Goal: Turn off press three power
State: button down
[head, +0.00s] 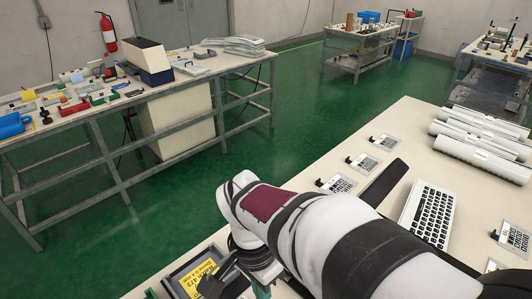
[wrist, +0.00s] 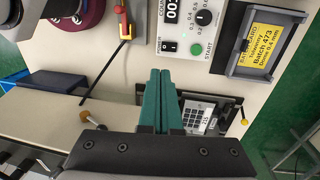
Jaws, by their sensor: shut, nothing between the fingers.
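In the wrist view my gripper (wrist: 160,74) has its two teal fingers together, with nothing between them. The fingertips are just below a grey control panel (wrist: 184,62) in the picture. The switch's position is too small to read. No press number is readable. In the head view only a bit of my gripper (head: 262,292) shows.
A black frame holds a yellow batch card (wrist: 258,48), also in the head view (head: 196,278). A keypad (wrist: 200,116) lies partly behind my fingers. A red-and-yellow lever (wrist: 123,22) stands left of the panel. A keyboard (head: 430,213) and rolled films (head: 483,150) lie on the table.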

jog(key=f, duration=1.3)
jog(key=shift+s+d+f, duration=0.25)
jog(key=shift+d+f, duration=0.05)
jog(key=shift+f, duration=0.1)
